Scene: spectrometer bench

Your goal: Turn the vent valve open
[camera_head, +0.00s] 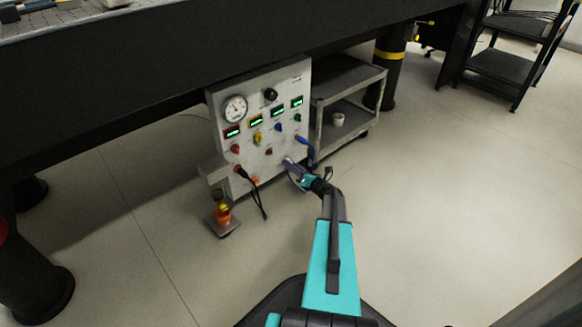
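A grey control panel (217,125) stands under the bench. A blue lever-like handle (304,142) sticks out at its right edge; I cannot tell if this is the vent valve, as no label is readable. My gripper (289,164) is at the panel's lower right, just below the blue handle, its tip close to or touching the panel face. Its fingers are too small to tell open from shut, and whatever is at the tip is hidden.
The panel has a round gauge (235,108), a black knob (270,94), lit displays and several coloured knobs. Dark cables (257,190) hang at its front. A grey cart (349,77) with a white cup (338,119) stands right. The black bench (150,65) overhangs; floor at right is clear.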

